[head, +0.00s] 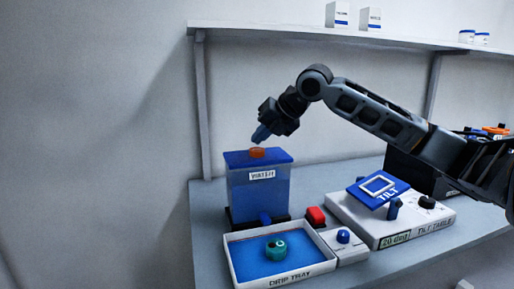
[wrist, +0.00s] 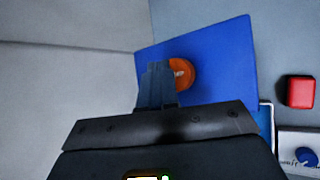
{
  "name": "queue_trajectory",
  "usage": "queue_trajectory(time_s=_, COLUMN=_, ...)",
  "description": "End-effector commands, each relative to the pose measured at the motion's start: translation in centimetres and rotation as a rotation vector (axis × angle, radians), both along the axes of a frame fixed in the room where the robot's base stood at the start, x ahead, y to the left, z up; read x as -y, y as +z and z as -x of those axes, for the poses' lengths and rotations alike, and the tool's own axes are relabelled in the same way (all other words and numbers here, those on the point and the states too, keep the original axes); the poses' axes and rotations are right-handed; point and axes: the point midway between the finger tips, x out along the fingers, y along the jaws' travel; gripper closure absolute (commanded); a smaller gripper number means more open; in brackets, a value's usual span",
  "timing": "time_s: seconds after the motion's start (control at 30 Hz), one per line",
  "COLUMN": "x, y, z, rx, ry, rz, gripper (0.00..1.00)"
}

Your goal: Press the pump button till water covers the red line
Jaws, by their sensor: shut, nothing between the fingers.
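The orange pump button (head: 257,153) sits on the blue lid of the water tank (head: 258,190), a blue box with a white label. My gripper (head: 259,137) is shut and empty, pointing down just above the button. In the wrist view my gripper (wrist: 158,68) overlaps the button's left edge; I cannot tell whether it touches.
In front of the tank lies a white drip tray (head: 235,268) with a blue inside and a green round piece (head: 275,246). To the right are a red block (head: 315,216), a small box with a blue knob (head: 343,236) and the tilt table (head: 400,226). A shelf (head: 290,33) runs behind.

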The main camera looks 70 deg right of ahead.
Motion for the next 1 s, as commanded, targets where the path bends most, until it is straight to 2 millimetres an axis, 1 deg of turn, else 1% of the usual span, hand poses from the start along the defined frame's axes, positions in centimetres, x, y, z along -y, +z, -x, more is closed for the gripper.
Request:
queue_trajectory(time_s=0.03, x=0.0, y=0.2, z=0.0, rx=0.0, ry=0.0, rz=0.0, gripper=1.0)
queue_trajectory(time_s=0.33, x=0.0, y=0.2, z=0.0, rx=0.001, ry=0.0, rz=0.0, gripper=1.0)
queue_trajectory(time_s=0.43, x=0.0, y=0.6, z=0.0, rx=0.001, ry=0.0, rz=0.0, gripper=1.0)
queue_trajectory(time_s=0.9, x=0.0, y=4.7, z=0.0, rx=0.003, ry=0.0, rz=0.001, gripper=1.0)
queue_trajectory(time_s=1.0, x=0.0, y=5.2, z=0.0, rx=0.001, ry=0.0, rz=0.0, gripper=1.0)
